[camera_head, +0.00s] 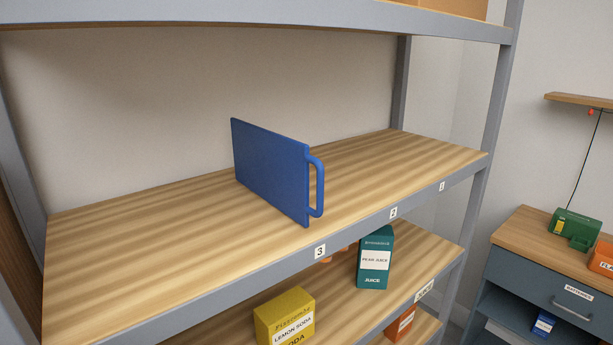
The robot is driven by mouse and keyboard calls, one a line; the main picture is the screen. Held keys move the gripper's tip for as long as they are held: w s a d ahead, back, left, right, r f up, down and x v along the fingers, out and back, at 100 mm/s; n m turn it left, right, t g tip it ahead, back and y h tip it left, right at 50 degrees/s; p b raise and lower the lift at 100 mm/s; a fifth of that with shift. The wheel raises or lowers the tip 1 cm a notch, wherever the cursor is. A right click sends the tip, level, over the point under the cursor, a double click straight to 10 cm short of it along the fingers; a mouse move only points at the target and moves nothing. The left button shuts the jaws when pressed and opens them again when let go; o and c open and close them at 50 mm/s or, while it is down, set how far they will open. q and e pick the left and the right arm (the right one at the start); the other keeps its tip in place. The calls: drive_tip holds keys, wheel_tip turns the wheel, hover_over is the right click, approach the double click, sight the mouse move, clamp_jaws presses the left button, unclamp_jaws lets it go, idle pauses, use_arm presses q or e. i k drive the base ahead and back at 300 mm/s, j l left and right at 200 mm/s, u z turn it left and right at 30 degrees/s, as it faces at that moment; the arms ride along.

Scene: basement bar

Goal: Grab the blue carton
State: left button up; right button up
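A small blue carton (543,324) with a pale label sits in the open space under the drawer of the dark cabinet at the lower right. It is small in view and its label is not readable. A teal juice carton (375,258), labelled pear juice, stands upright on the lower shelf. A blue flat panel with a side handle (272,170) stands upright on the upper shelf and hides part of the shelf behind it. Neither of my grippers is in view.
The wooden shelf (130,240) bears number tags on its front edge and is otherwise bare. A yellow lemon soda carton (285,318) and an orange carton (400,322) are lower down. Green (575,228) and orange (602,258) items stand on the cabinet top (525,232).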

sight(545, 321)
drive_tip(key=z, duration=1.55)
drive_tip(key=i+u, duration=0.2)
drive_tip(key=i, duration=0.8)
